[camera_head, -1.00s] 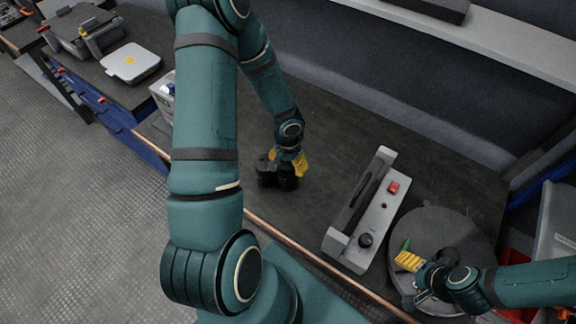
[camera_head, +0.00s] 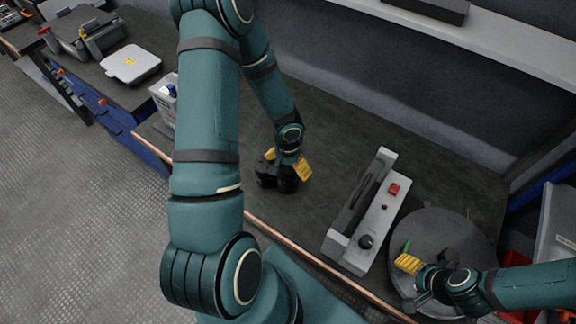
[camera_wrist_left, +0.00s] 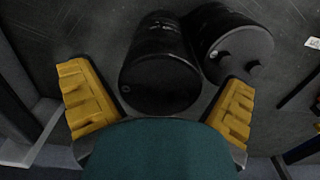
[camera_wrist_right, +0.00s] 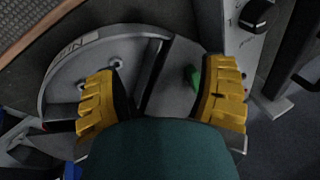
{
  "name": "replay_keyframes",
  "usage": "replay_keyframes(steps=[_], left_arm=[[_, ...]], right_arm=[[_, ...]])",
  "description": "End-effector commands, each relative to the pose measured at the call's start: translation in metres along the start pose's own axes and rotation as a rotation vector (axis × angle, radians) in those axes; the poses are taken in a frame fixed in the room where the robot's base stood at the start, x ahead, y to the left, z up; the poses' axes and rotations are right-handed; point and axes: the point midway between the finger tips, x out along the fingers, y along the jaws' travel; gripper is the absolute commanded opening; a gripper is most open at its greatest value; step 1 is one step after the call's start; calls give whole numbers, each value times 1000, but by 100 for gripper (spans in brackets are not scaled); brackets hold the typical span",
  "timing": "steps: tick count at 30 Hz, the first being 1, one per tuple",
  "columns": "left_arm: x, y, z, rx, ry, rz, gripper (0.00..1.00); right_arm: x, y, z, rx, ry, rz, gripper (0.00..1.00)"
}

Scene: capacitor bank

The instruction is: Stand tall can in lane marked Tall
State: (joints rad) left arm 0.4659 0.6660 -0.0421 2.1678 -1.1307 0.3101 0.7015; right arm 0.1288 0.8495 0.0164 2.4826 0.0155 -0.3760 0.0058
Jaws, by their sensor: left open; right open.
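Two black cans stand close together on the dark bench. In the left wrist view one plain-topped can (camera_wrist_left: 160,75) lies between the spread yellow fingers of my left gripper (camera_wrist_left: 160,100). The other can (camera_wrist_left: 238,48), with two stubs on top, is just right of it, by the right finger. In the head view both cans (camera_head: 276,178) sit below my left gripper (camera_head: 287,165). Which is taller I cannot tell. My right gripper (camera_head: 412,274) is open over a round grey plate (camera_head: 440,225). I cannot read any lane marked Tall.
A grey tester (camera_head: 372,215) with a red switch and black knob stands between the cans and the round plate. A small green piece (camera_wrist_right: 194,77) is near my right fingers. A white box (camera_head: 132,64) lies far left. The bench behind the cans is clear.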

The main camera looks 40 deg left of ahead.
Motion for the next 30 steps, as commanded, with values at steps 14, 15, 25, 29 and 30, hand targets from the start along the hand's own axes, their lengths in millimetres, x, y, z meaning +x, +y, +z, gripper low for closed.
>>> replay_keyframes(steps=[14,15,25,29,30], left_arm=[[-88,-1,-1,-3,3,-2,100],[-95,-1,-1,-1,4,-1,100],[-121,0,0,-1,0,0,100],[-120,5,0,4,0,12,100],[-116,14,1,9,1,32,100]], right_arm=[[-27,-9,-4,0,2,-5,71],[-29,-10,-4,0,2,-5,71],[-34,-11,-5,0,2,-7,71],[-34,-11,-5,1,2,-7,71],[-34,-11,-5,1,2,-7,71]])
